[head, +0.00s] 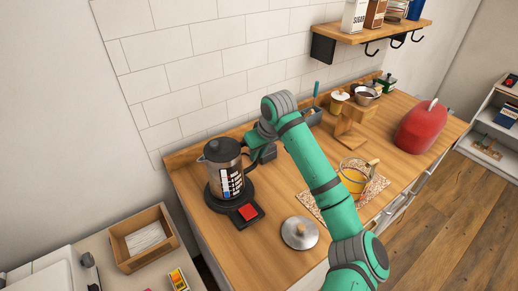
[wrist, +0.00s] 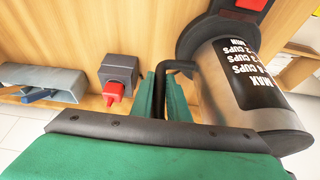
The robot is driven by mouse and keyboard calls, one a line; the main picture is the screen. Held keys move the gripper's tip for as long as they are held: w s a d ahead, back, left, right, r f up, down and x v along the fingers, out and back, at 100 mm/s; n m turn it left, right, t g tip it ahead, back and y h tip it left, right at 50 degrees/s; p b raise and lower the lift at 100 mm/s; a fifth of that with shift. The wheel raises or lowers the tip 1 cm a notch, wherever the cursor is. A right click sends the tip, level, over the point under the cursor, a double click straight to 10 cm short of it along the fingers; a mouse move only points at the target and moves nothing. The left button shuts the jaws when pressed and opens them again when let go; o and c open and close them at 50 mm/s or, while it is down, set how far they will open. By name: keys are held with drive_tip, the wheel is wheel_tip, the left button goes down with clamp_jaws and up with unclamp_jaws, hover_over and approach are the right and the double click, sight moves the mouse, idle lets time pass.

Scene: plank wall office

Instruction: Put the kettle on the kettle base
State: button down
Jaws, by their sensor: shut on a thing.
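The kettle (head: 222,168) is a steel and glass-like cylinder with a dark lid, a black handle and a black label with white cup marks. It stands upright at the round black kettle base (head: 247,213), which has a red switch. I see no clear gap between them, but cannot tell if it is fully seated. My gripper (head: 256,141) is at the kettle's right side, shut on its handle. In the wrist view the green fingers (wrist: 164,98) close around the black handle (wrist: 184,66), beside the kettle body (wrist: 235,85). Part of the base (wrist: 190,38) shows behind the kettle's bottom.
A dark grey box with a red part (wrist: 118,78) stands close to my fingers. A grey utensil holder (head: 313,117) is further along the wall. A silver lid (head: 299,233), a glass jar (head: 354,172) and a red appliance (head: 421,128) stand on the counter. An open wooden box (head: 143,236) is lower left.

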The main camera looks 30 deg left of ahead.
drive_tip(key=shift+w+d+f, duration=0.1)
drive_tip(key=shift+f, duration=0.45)
drive_tip(key=c, duration=1.7)
unclamp_jaws()
drive_tip(key=v, duration=1.2)
